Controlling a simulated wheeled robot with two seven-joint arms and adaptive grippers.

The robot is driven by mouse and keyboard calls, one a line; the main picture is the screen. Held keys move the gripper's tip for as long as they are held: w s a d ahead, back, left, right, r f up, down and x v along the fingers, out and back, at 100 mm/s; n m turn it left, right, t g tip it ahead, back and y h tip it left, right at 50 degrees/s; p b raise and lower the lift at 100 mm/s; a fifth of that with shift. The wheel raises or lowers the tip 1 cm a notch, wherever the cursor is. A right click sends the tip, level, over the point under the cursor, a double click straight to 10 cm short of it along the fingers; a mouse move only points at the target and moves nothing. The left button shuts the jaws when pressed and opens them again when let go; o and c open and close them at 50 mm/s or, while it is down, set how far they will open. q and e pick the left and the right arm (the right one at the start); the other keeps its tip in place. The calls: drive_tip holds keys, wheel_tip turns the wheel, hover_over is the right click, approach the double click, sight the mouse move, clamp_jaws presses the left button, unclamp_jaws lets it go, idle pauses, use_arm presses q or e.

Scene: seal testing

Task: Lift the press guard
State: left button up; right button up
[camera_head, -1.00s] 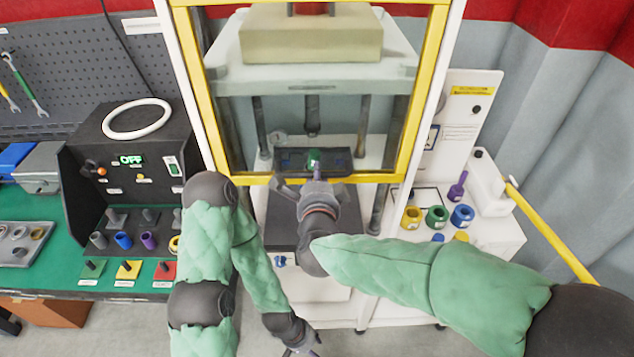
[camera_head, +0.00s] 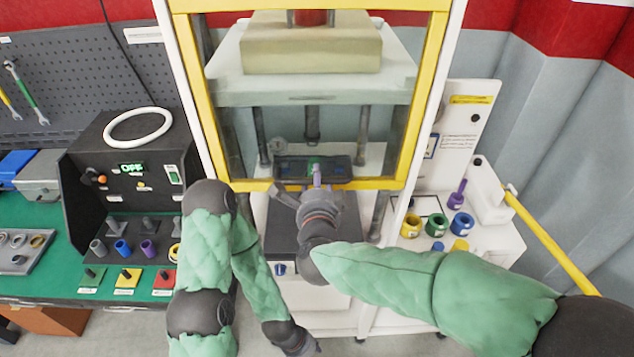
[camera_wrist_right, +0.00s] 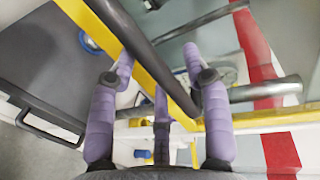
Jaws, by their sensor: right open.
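The press guard is a clear panel in a yellow frame (camera_head: 300,186), upright across the front of the press. Its lower bar stands above the grey press base. My right gripper (camera_head: 306,180) is at the middle of that lower bar. In the right wrist view its purple fingers (camera_wrist_right: 160,75) are spread apart, with a dark bar (camera_wrist_right: 143,50) running between them beside the yellow frame (camera_wrist_right: 135,62). I cannot tell whether any finger touches the bar. My left gripper (camera_head: 303,348) hangs low at the bottom edge, mostly cut off, and its jaw state is unclear.
Left is a green bench (camera_head: 40,262) with a black control box (camera_head: 125,175) reading OFF. Right is a white stand (camera_head: 490,250) with yellow, green and blue rings, and a yellow rail (camera_head: 550,238). Inside the press, a dark fixture (camera_head: 335,170) lies below the upper plate.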

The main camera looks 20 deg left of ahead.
drive_tip(key=v, duration=1.2)
drive_tip(key=w+d+f+n+g+h+b, duration=0.1)
drive_tip(key=w+d+f+n+g, duration=0.2)
drive_tip(key=f, duration=0.8)
drive_tip(key=w+d+f+n+g+b, duration=0.15)
drive_tip(key=d+f, duration=0.35)
drive_tip(key=f, duration=0.6)
drive_tip(key=w+d+f+n+g+h+b, duration=0.1)
drive_tip(key=w+d+f+n+g, duration=0.2)
drive_tip(key=f, duration=0.8)
drive_tip(key=s+d+f+n+g+y+b, duration=0.1)
drive_tip(key=s+d+f+n+g, duration=0.1)
drive_tip(key=s+d+f, duration=0.3)
drive_tip(key=s+d+f+n+g+b, duration=0.2)
drive_tip(key=s+d+f+n+g, duration=0.1)
drive_tip(key=s+f, duration=1.1)
wheel_tip(320, 180, down, 4)
drive_tip(key=shift+d+f+g+y, duration=0.15)
drive_tip(key=shift+d+g+y, duration=0.25)
drive_tip(key=shift+d+g, duration=0.6)
